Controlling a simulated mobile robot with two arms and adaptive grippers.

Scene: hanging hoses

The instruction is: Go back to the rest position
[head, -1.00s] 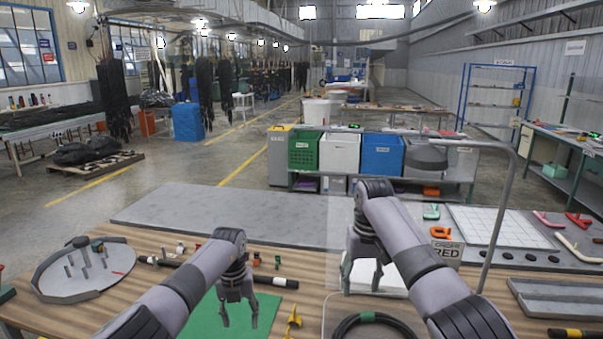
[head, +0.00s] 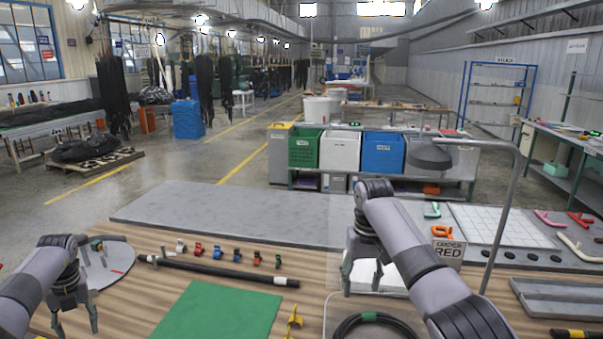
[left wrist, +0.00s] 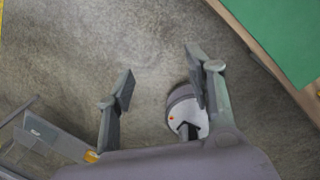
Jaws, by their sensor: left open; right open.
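My left gripper (head: 75,318) is open and empty at the left end of the wooden table in the head view, in front of the round grey tray (head: 118,262). In the left wrist view its two fingers (left wrist: 160,80) are spread apart with bare floor below. My right gripper (head: 362,280) is open, with its fingers over a white sheet or tray (head: 385,285). It seems to hold nothing.
A black hose (head: 220,272) lies across the table behind a green mat (head: 215,318), with several coloured clamps (head: 238,256) behind it. A coiled hose (head: 350,326) lies at the front. A curved grey pole (head: 505,215) stands at right.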

